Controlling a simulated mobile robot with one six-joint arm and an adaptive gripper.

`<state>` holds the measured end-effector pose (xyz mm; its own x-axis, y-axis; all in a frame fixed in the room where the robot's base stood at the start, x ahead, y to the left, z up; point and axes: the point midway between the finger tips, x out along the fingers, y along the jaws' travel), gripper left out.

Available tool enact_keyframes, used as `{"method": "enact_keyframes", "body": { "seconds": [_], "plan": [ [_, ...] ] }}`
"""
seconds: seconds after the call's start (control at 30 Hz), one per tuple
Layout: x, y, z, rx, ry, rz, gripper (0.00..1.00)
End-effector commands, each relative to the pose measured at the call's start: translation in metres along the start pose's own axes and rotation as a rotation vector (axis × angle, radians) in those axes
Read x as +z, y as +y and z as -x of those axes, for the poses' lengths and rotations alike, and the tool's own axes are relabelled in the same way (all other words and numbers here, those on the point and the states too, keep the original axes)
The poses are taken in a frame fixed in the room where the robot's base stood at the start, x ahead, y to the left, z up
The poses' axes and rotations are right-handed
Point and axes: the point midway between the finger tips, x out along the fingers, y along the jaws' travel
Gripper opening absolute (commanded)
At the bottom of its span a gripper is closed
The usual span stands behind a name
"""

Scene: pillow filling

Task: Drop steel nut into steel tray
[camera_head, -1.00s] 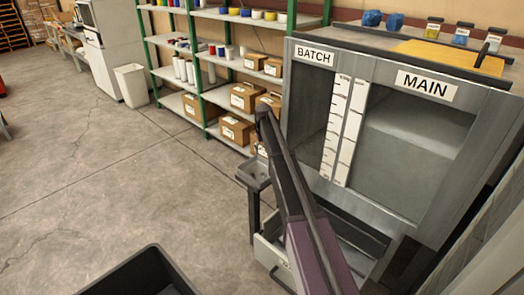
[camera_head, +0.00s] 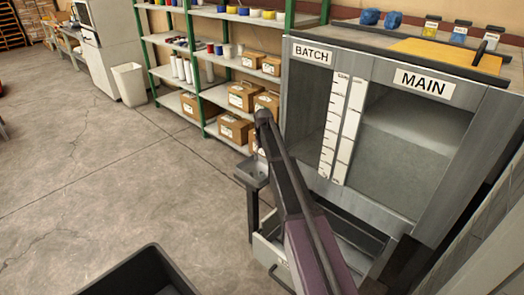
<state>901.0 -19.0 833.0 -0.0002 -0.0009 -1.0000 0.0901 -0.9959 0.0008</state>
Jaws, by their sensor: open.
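A small grey steel tray (camera_head: 247,173) stands on a dark post, left of the big grey machine. My arm reaches up from the bottom of the view and bends over just above and behind the tray. A small part of my gripper (camera_head: 261,157) shows just over the tray's right side; it is open, and most of it is hidden behind my arm. I cannot make out a steel nut in the tray, at the gripper or elsewhere.
The machine (camera_head: 405,205) with BATCH and MAIN windows stands close on the right, with an open drawer (camera_head: 268,262) below. A black bin (camera_head: 150,262) is at the bottom. Shelves with boxes (camera_head: 234,128) stand behind. The floor at left is clear.

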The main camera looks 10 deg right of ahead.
Motion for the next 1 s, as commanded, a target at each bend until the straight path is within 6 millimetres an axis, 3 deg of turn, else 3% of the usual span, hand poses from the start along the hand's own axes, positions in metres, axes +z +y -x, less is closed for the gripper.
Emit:
{"method": "enact_keyframes", "body": {
  "seconds": [0.03, 0.7, 0.83, 1.0],
  "plan": [
    [0.027, -0.004, 0.000, 0.000, 0.000, -0.003, 0.73],
    [0.280, -0.041, 0.000, -0.001, 0.000, -0.067, 0.73],
    [0.320, -0.046, 0.000, -0.001, 0.000, -0.078, 0.73],
    [0.352, -0.051, 0.000, -0.001, 0.000, -0.087, 0.73]
  ]
}}
